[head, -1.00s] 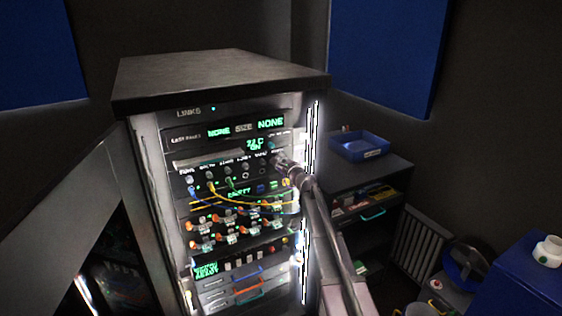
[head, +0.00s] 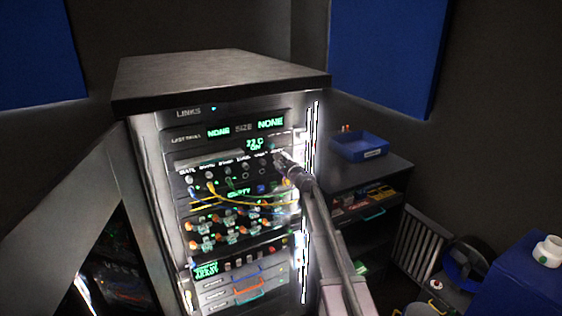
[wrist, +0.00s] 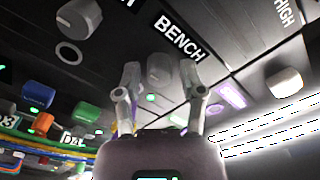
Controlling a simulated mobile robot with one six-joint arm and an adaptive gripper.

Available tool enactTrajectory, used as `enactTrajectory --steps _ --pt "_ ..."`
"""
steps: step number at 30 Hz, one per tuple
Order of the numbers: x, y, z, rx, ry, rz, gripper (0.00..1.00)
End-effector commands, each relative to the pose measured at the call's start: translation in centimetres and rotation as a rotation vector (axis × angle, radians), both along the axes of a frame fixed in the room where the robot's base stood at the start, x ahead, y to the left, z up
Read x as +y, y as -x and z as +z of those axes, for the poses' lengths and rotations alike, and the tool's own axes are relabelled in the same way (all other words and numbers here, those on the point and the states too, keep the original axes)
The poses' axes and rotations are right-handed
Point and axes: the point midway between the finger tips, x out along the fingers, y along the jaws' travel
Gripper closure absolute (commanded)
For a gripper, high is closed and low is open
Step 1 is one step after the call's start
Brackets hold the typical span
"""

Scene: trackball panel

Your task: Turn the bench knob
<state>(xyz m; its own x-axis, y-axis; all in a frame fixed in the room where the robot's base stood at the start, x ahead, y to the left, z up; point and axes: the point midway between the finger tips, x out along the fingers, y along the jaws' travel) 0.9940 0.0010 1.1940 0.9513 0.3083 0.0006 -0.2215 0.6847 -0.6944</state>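The bench knob (wrist: 160,68) is a short grey knob on the dark panel beside the white "BENCH" label (wrist: 180,38) in the wrist view. My gripper (wrist: 161,80) is open, with one fingertip on each side of the knob. Gaps show between the fingertips and the knob, so it looks ungripped. In the head view my gripper (head: 283,162) is at the upper right of the rack's front, and its end hides the knob there.
The rack (head: 220,80) carries lit displays, cables and several other knobs. Another pale knob (wrist: 284,82) is to the right in the wrist view, by a bright light strip (wrist: 270,125). A low cabinet (head: 385,170) with a blue tray (head: 360,147) stands right of the rack.

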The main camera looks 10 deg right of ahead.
Motion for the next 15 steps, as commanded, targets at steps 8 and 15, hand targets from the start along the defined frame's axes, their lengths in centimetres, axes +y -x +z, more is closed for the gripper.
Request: enactTrajectory --steps 8,15 --pt "0.03 0.09 -0.03 0.000 0.002 0.001 0.35" --pt "-0.08 0.55 -0.03 0.000 0.003 0.001 0.35"
